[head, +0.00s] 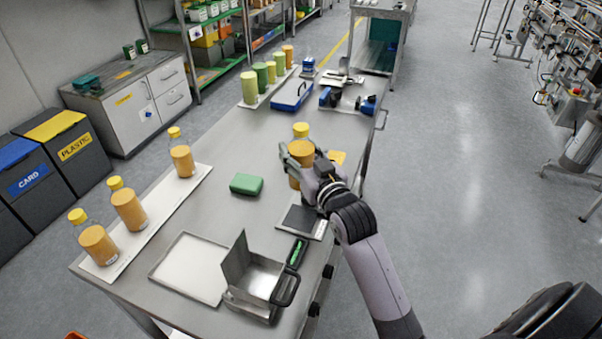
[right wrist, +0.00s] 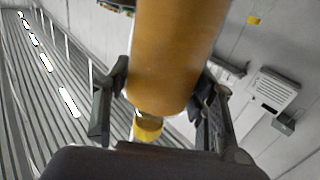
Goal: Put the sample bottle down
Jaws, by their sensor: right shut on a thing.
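The sample bottle (head: 301,152), with orange contents and a yellow cap, is in my right gripper (head: 304,172) over the right side of the bench. The bottle looks roughly upright; whether its base touches the bench is hidden by the gripper. In the right wrist view, the orange bottle body (right wrist: 175,55) sits between the two fingers (right wrist: 160,105), which are shut on it. Its yellow cap (right wrist: 148,129) shows below the body there. My left gripper is not in view.
A dark scale (head: 302,219) lies just nearer than the gripper. A green block (head: 246,184) lies to its left. A white strip (head: 150,222) carries three similar bottles. A metal bin (head: 262,275) and a shallow tray (head: 188,268) are at the near end.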

